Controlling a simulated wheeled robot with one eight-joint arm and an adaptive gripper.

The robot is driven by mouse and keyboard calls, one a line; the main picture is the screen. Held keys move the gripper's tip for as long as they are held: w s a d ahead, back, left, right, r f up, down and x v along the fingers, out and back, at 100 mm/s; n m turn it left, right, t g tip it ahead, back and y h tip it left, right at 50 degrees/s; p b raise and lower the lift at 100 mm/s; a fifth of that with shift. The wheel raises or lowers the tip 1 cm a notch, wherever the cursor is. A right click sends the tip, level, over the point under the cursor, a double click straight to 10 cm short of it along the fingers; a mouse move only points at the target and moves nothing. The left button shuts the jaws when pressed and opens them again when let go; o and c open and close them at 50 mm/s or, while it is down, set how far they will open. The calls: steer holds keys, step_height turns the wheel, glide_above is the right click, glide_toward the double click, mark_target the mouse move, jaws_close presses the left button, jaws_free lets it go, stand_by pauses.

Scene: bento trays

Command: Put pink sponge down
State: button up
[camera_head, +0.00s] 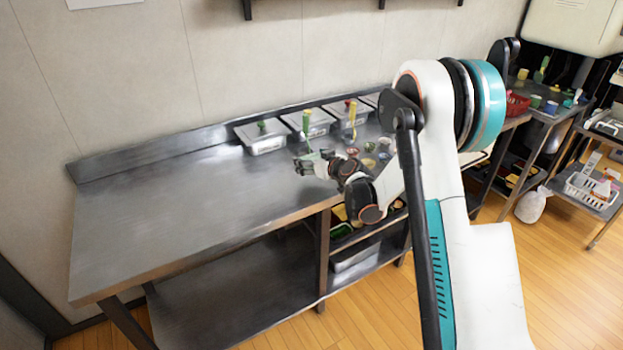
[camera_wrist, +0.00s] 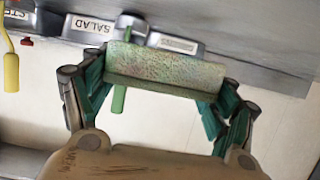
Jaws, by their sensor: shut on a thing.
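My gripper (camera_wrist: 161,76) is shut on a sponge (camera_wrist: 170,66) in the wrist view, its green fingers at the two short ends. The sponge is a speckled block, dull pinkish-tan to green here, with a darker green lower face. In the head view my gripper (camera_head: 306,165) is over the steel table (camera_head: 190,215), in front of the lidded containers. The sponge is too small and partly covered there to make out clearly. I cannot tell how high it is above the table.
Several lidded steel containers (camera_head: 262,137) with coloured utensils stand along the table's back edge; a SALAD label (camera_wrist: 93,26) shows in the wrist view. Small round items (camera_head: 369,163) lie right of my gripper. The table's left half is clear. Its front edge is open to the floor.

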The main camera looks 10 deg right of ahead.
mark_target(312, 180)
steer(key=shift+f+b, duration=0.85)
steer(key=shift+f, duration=1.7)
steer(key=shift+f, duration=0.1)
steer(key=o, duration=0.7)
